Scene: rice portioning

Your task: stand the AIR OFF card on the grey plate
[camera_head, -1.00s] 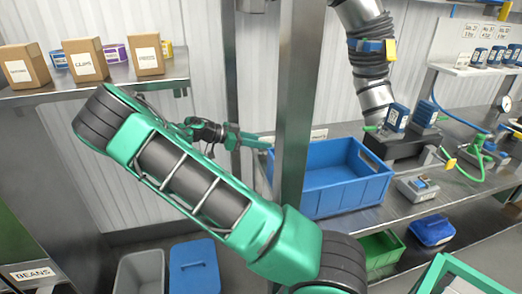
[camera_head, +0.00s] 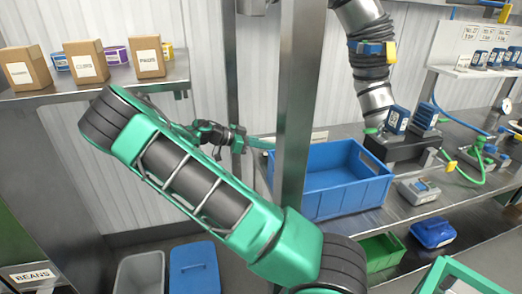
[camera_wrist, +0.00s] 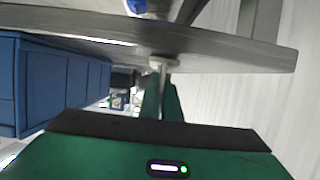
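My gripper (camera_head: 262,143) is at the end of my green arm, left of the blue bin and partly behind the steel post. In the wrist view its two narrow green fingers (camera_wrist: 163,100) point away from the camera, close together. A small pale piece with a flat top and a thin stem (camera_wrist: 163,64) shows at their tips, in front of a steel edge. I cannot tell whether the fingers hold it. I cannot make out the AIR OFF card or the grey plate in either view.
The blue bin (camera_head: 345,194) stands on the steel bench, with a grey device (camera_head: 418,190) to its right. The steel post (camera_head: 296,110) stands close to my gripper. Several cartons (camera_head: 86,62) are on the left shelf. In the wrist view a steel edge (camera_wrist: 230,50) crosses close ahead.

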